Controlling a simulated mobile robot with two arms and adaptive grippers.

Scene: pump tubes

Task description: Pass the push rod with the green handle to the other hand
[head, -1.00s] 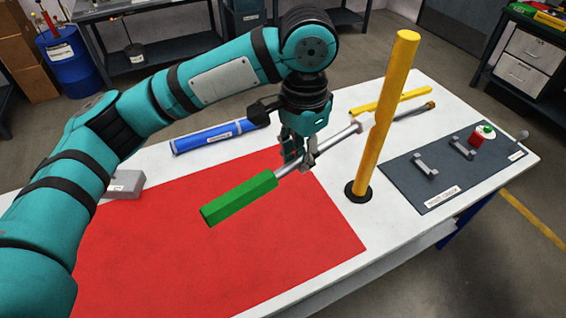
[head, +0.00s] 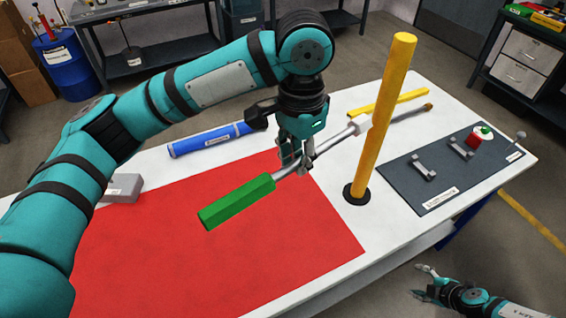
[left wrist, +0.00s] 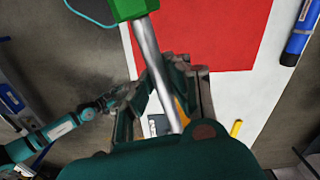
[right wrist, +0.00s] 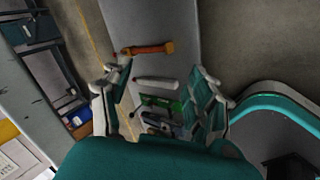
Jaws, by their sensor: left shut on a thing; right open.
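The push rod has a green handle (head: 237,202) and a silver shaft (head: 333,144). It slopes across the head view, handle toward the lower left, passing behind the yellow post. My left gripper (head: 304,166) is shut on the shaft just beyond the handle, above the table. In the left wrist view the green handle (left wrist: 131,8) is at the top and the shaft (left wrist: 152,55) runs down between the fingers. My right gripper (head: 420,282) is open and empty, off the table's front edge, apart from the rod. Its spread fingers also show in the right wrist view (right wrist: 160,75).
The yellow post (head: 382,120) stands upright in a black ring. A dark panel (head: 432,190) with handles and a red-green knob lies on the right. A blue tube (head: 210,138), a grey block (head: 122,187) and a red mat (head: 300,250) are on the white table.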

